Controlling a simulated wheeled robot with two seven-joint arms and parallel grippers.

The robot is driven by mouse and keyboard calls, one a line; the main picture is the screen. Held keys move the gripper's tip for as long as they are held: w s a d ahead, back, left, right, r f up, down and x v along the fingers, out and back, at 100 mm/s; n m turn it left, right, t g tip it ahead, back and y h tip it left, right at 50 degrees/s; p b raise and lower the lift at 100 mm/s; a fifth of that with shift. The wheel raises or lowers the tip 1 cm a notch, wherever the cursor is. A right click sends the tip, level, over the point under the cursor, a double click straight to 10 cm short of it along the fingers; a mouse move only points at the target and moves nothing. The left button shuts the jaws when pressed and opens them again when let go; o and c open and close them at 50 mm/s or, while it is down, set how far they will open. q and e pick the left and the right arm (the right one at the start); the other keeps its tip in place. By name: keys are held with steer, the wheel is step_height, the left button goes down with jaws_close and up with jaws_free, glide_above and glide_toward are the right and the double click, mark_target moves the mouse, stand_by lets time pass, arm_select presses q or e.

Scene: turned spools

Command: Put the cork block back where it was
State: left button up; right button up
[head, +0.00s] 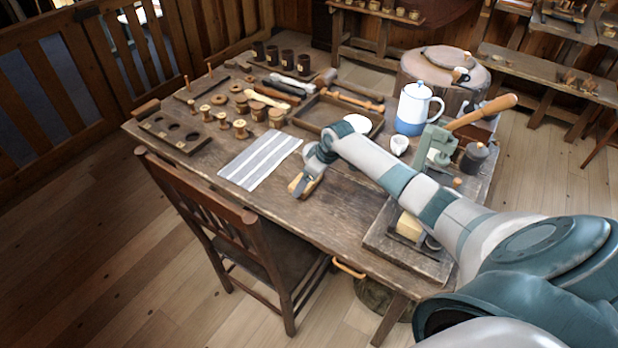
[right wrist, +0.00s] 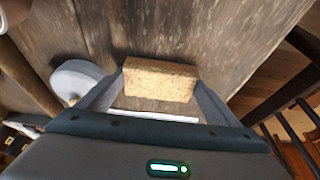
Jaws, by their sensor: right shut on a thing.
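My right gripper (head: 305,184) is low over the bare wood in the middle of the table, just right of the striped cloth. It is shut on the cork block (right wrist: 160,80), a tan, speckled rectangular piece held between the two fingers in the right wrist view. In the head view only a small tan part of the block (head: 295,183) shows beside the fingers. I cannot tell whether the block touches the table or hangs just above it. My left gripper is in neither view.
The striped cloth (head: 260,160) lies left of the gripper. A shallow wooden tray (head: 310,118) is behind it. A white and blue pot (head: 413,108) and a green clamped device (head: 436,148) stand right. Spools and a holed board (head: 172,135) are at left. A chair (head: 235,240) stands at the front edge.

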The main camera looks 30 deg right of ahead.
steer(key=shift+f, duration=0.15)
steer(key=o, duration=0.9)
steer(key=b+v, duration=0.2)
steer(key=v, duration=1)
